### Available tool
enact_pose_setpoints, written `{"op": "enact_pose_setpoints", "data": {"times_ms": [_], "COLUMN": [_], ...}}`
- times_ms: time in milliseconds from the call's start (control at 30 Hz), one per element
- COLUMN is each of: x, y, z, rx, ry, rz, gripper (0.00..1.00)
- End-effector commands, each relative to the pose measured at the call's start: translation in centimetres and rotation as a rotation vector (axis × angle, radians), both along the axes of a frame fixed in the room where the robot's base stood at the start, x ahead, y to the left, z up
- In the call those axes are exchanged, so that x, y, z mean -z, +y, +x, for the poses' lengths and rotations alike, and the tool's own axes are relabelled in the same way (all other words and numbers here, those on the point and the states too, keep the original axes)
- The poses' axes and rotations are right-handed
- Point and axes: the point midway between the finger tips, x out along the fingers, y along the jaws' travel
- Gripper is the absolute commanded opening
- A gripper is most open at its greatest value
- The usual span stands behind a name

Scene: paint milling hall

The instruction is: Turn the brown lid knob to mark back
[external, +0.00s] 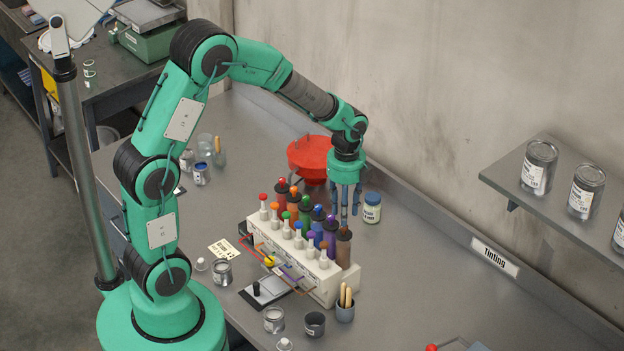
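A white tinting rack (326,283) stands mid-bench with a rear row of coloured canisters and a front row of white nozzles with coloured tops. The brown canister (343,253) is at the right end of the rear row, with a dark knob (344,234) on its lid. Which way the knob points and its marks are too small to tell. My gripper (346,212) points straight down just above the brown canister in the picture, near the purple canister (330,230). Its fingers are apart with nothing seen between them. A gap shows between the fingertips and the knob.
A red round vessel (309,158) is behind the rack. A cup of sticks (345,308) and several tins stand in front. The bench at right is mostly clear below a shelf (545,190).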

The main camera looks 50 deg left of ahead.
Motion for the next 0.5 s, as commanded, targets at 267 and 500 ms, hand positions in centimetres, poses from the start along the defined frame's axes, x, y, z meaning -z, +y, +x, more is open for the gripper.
{"op": "enact_pose_setpoints", "data": {"times_ms": [267,500], "x": [3.5,4.4], "y": [0.0,0.0], "z": [0.0,0.0], "rx": [0.000,0.000], "ry": [0.002,0.000], "rz": [0.001,0.000], "gripper": [0.36,0.36]}}
